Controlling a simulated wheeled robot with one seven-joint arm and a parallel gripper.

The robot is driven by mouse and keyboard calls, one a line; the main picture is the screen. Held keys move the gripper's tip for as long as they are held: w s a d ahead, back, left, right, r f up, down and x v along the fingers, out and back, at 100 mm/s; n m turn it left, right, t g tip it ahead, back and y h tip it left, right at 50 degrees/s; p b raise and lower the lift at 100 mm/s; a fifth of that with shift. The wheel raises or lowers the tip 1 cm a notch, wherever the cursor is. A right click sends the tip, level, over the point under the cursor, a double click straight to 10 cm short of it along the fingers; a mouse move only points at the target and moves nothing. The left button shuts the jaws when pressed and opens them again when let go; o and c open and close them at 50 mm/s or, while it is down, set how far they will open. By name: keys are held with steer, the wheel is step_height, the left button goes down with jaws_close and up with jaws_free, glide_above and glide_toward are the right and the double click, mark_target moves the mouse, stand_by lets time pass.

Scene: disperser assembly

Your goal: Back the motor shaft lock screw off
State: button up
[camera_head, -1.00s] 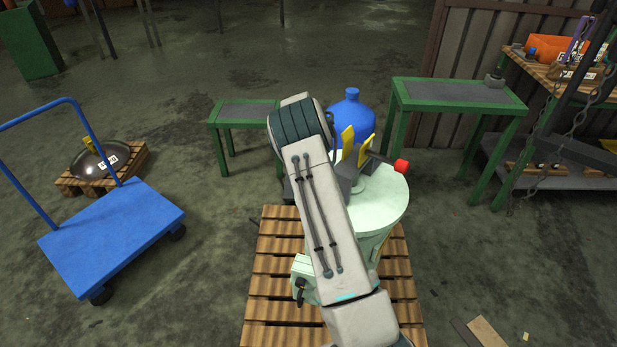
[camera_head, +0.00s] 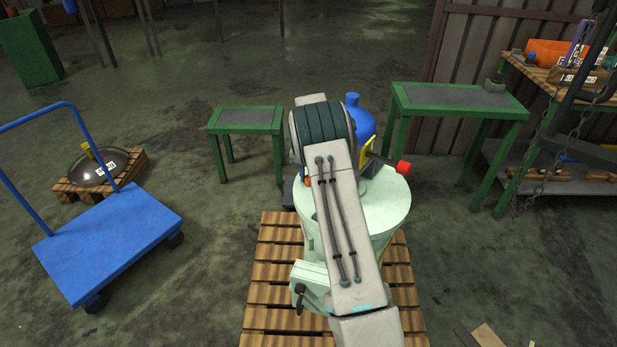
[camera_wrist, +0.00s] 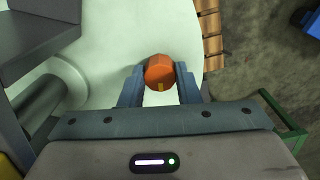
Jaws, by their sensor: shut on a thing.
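The motor shaft lock screw shows in the wrist view as an orange knob (camera_wrist: 160,72) with a small yellow mark on its face. My gripper (camera_wrist: 160,88) has one finger on each side of the knob and is shut on it. The pale green-white machine (camera_head: 392,212) stands on a wooden pallet, and its pale surface (camera_wrist: 120,45) lies behind the knob in the wrist view. In the head view my arm hides the gripper. The screw's threads and seat cannot be seen.
A red-tipped handle (camera_head: 403,167) sticks out right of the machine's top. A grey cylinder (camera_wrist: 42,104) and dark block lie left of my gripper. A blue bottle (camera_head: 362,118), green tables (camera_head: 455,97) and a blue cart (camera_head: 110,240) stand around. Floor beyond the pallet is mostly clear.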

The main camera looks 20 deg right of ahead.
steer(key=shift+w+d+r, duration=0.1)
steer(key=shift+w+r, duration=0.1)
stand_by(0.4)
steer(key=o, duration=1)
steer(key=shift+c, duration=0.2)
steer(key=shift+f, duration=0.1)
step_height(320, 180, up, 14)
steer(key=shift+s+f, duration=0.1)
